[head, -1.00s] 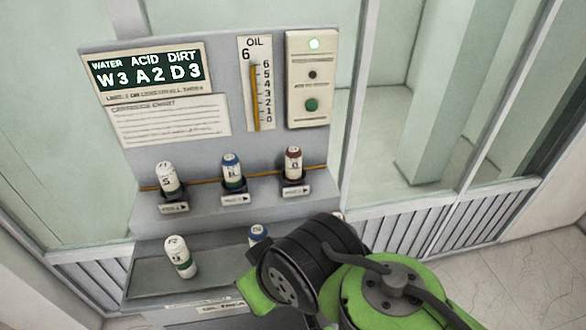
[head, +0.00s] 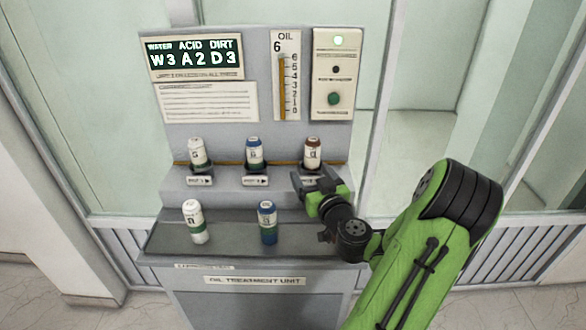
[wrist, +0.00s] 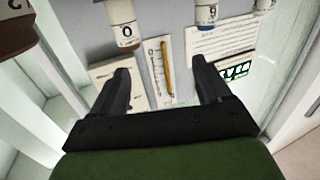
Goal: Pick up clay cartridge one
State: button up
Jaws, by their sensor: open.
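I cannot tell from the labels which cartridge is clay cartridge one. Above, a white-and-green cartridge (head: 198,152), a blue-capped one (head: 254,152) and a brown-capped one (head: 312,152) stand in holders. My gripper (head: 314,181) is open and empty, below the brown-capped cartridge. In the wrist view my gripper (wrist: 160,68) points at the panel. A brown object with a pale label (wrist: 16,35), partly out of frame, is close on the left.
The grey unit has a lit display (head: 195,57), an oil gauge (head: 286,77) and a button panel (head: 333,75). Glass walls with pale frames stand around it. The tray (head: 230,238) is clear between its two visible cartridges. My arm covers its right end.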

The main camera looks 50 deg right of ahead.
aim_at(315, 147)
jog(key=s+d+m+g+h, duration=0.1)
jog(key=s+d+m+h, duration=0.1)
jog(key=s+d, duration=0.1)
jog(key=p+x, duration=1.1)
jog(key=x, duration=0.4)
jog(key=shift+w+d+f, duration=0.15)
jog(key=shift+w, duration=0.05)
jog(key=shift+w+d+f, duration=0.15)
jog(key=shift+w+f, duration=0.05)
jog(key=shift+w, duration=0.05)
grip_shut()
jog(key=shift+s+r, duration=0.1)
